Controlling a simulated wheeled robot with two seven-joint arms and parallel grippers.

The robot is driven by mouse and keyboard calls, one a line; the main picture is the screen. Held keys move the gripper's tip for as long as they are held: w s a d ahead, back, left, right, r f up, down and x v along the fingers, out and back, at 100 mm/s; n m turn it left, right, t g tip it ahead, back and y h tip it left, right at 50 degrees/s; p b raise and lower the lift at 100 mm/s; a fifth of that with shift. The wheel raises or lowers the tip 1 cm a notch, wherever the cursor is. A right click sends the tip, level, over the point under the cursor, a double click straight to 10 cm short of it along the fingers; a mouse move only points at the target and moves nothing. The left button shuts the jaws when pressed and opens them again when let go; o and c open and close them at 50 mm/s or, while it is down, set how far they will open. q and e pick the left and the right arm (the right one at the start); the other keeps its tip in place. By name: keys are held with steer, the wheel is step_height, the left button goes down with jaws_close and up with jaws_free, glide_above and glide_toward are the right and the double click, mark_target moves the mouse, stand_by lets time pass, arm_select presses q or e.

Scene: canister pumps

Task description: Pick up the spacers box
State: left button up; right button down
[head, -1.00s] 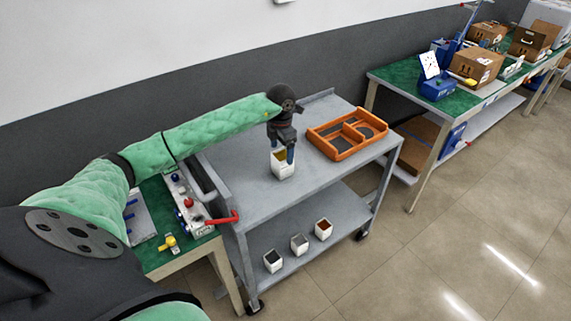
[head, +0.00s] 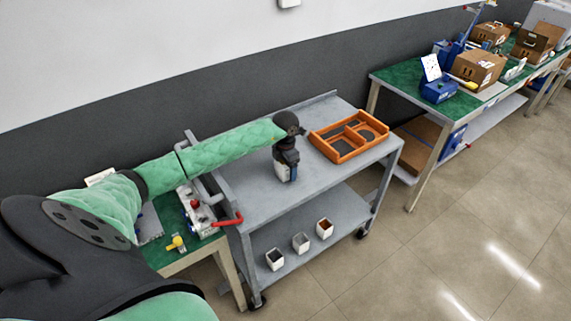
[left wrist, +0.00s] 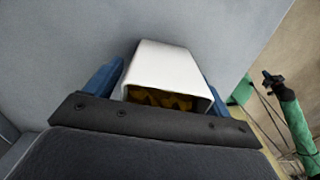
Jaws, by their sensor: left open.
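A small white box (head: 281,172) stands on the top of the grey cart, mostly hidden behind my left gripper (head: 289,176) in the head view. I take it to be the spacers box. In the left wrist view the white box (left wrist: 168,62) is open at one end, with dark yellow-brown contents inside. My left gripper (left wrist: 160,90) is open there, with one blue finger on each side of the box. A narrow gap shows beside the left finger; contact on the right is unclear. A small dark gripper (left wrist: 273,79) on a green arm, apparently my right, shows at the right.
An orange divided tray (head: 347,136) lies on the cart top (head: 246,184), right of the gripper. Three small white boxes (head: 301,243) stand on the lower shelf. A red handle (head: 228,220) sticks out at the left bench. A green bench (head: 408,77) with cartons stands right.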

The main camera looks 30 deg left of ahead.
arm_select(q)
steer(key=shift+f, duration=0.2)
steer(key=c, duration=1.2)
steer(key=shift+r, duration=0.1)
steer(key=shift+c, duration=0.2)
